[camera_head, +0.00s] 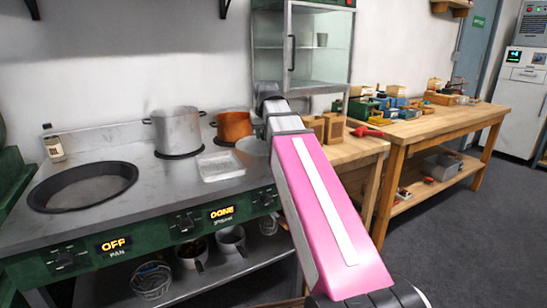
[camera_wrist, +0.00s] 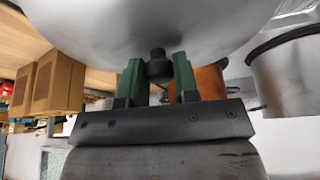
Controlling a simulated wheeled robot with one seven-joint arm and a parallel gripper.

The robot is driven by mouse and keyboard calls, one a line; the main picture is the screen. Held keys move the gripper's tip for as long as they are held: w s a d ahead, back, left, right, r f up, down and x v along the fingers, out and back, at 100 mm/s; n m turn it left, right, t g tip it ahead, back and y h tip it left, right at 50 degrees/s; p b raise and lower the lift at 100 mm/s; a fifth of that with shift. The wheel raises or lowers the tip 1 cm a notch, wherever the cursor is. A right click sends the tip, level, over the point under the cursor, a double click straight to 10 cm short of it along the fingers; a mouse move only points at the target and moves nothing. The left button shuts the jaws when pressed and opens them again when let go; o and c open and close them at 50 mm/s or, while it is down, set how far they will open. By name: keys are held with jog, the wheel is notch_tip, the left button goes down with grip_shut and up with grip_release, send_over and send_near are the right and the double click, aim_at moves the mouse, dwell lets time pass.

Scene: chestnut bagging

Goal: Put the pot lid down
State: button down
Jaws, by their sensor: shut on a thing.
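The pot lid (camera_wrist: 150,25) is a shiny grey metal dome filling the top of the wrist view. Its black knob (camera_wrist: 158,64) sits between the green fingers of my gripper (camera_wrist: 158,82), which is shut on it. In the head view a grey rounded part of the lid (camera_head: 252,147) shows beside my pink arm, at the right end of the stove; the arm hides my gripper there. A big steel pot (camera_head: 176,130) stands at the back of the stove, with a copper pot (camera_head: 233,125) to its right. Both pots also show in the wrist view, steel (camera_wrist: 292,80) and copper (camera_wrist: 209,84).
A clear tray (camera_head: 220,166) lies on the steel stove top (camera_head: 150,180), left of the lid. A round pan (camera_head: 82,187) is at the left. Wooden boxes (camera_head: 333,127) stand on the bench right of my arm. A glass cabinet (camera_head: 320,50) stands behind.

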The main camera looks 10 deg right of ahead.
aim_at(244, 141)
jog(key=w+a+r+n+y, duration=0.1)
jog(key=a+n, duration=0.1)
jog(key=n, duration=0.1)
jog(key=w+a+r+n+g+y, duration=0.1)
jog(key=a+n, duration=0.1)
jog(key=n, duration=0.1)
jog(key=w+a+r+n+y, duration=0.1)
jog(key=a+n, duration=0.2)
jog(key=shift+n+g, duration=0.3)
jog(key=shift+a+r+n+g+y, duration=0.35)
jog(key=shift+a+n, duration=0.2)
jog(key=shift+n, duration=0.45)
jog(key=w+d+f, duration=0.1)
jog(key=d+f, duration=0.1)
jog(key=d, duration=0.1)
jog(key=d+f, duration=0.2)
jog(key=d, duration=0.2)
jog(key=w+d+f, duration=0.1)
jog(key=d+f, duration=0.2)
jog(key=d, duration=0.1)
jog(key=shift+w, duration=0.3)
jog(key=shift+f, duration=2)
jog(key=c, duration=0.9)
grip_release()
jog(key=shift+f, duration=0.1)
jog(key=shift+o, duration=0.2)
